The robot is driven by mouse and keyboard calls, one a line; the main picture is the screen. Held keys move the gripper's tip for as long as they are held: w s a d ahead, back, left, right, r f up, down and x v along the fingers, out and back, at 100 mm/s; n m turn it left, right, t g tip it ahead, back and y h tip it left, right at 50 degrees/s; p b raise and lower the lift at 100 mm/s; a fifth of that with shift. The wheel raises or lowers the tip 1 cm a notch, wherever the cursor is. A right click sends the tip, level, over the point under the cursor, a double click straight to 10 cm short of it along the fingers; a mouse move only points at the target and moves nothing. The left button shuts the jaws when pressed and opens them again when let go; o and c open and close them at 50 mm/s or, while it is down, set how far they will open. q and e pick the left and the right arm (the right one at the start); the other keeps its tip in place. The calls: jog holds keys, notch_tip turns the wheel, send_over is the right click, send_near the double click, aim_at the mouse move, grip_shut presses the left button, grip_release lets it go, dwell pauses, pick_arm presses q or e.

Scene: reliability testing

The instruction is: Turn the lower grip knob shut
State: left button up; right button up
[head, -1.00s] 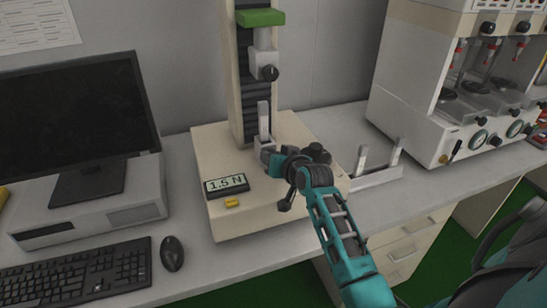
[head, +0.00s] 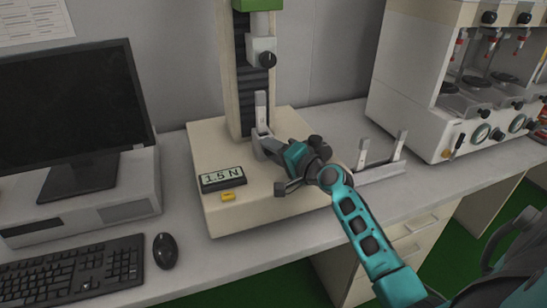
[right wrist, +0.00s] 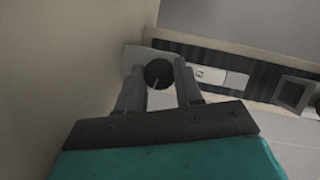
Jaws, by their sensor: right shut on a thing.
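The lower grip (head: 261,107) is a pale upright jaw on a block, standing on the tester's cream base (head: 222,216). Its black round knob (right wrist: 158,72) shows in the right wrist view, with a thin pale line on its face. My right gripper (head: 264,141) reaches the lower grip from the front right. In the right wrist view, its two grey fingers (right wrist: 159,82) are shut on the knob, one on each side. In the head view my gripper hides the knob. The upper grip (head: 262,48) hangs above with its own black knob (head: 267,60). My left gripper is out of view.
A display reading 1.5 N (head: 223,179) and a yellow button (head: 229,197) are on the base's front left. A white two-post stand (head: 381,171) is to the right. A monitor (head: 70,110), keyboard (head: 75,275) and mouse (head: 165,250) are at left.

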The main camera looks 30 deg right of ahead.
jog(key=shift+f+m+t+y+b, duration=0.1)
jog(key=shift+m+t+y+b, duration=0.3)
jog(key=shift+m+b, duration=0.6)
jog(key=shift+m+t, duration=0.3)
jog(key=shift+m, duration=0.1)
jog(key=o, duration=1)
jog(key=shift+o, duration=0.2)
jog(key=s+d+b, duration=0.1)
jog(key=s+d, duration=0.1)
jog(key=s, duration=1)
jog(key=shift+s+r+b, duration=0.2)
jog(key=shift+s+b, duration=0.15)
